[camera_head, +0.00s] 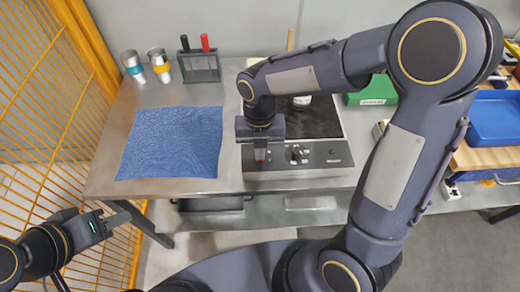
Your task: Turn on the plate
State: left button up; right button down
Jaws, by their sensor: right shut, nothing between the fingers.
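The hot plate (331,156) stands on the metal table, with a dark top and a silver front panel. My left gripper (122,217) is low at the left, off the table's front edge, away from the hot plate. Its finger opening is unclear.
A blue cloth (170,143) lies left of the hot plate. Two cups (133,67) and a dark holder (200,67) with red and black handles stand behind it. A green box (374,91) is at the back right. A yellow mesh fence (50,110) borders the left.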

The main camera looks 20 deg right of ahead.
jog(key=shift+f, duration=0.1)
jog(key=shift+s+f+b, duration=0.1)
jog(key=shift+f+b, duration=0.2)
jog(key=shift+b, duration=0.15)
jog(key=shift+s+r+t, duration=0.1)
jog(key=shift+r+t, duration=0.05)
jog(key=shift+t, duration=0.15)
jog(key=shift+w, duration=0.2)
jog(key=shift+w+d+r+p, duration=0.15)
jog(key=shift+w+d+p, duration=0.05)
jog(key=shift+w+p, duration=0.4)
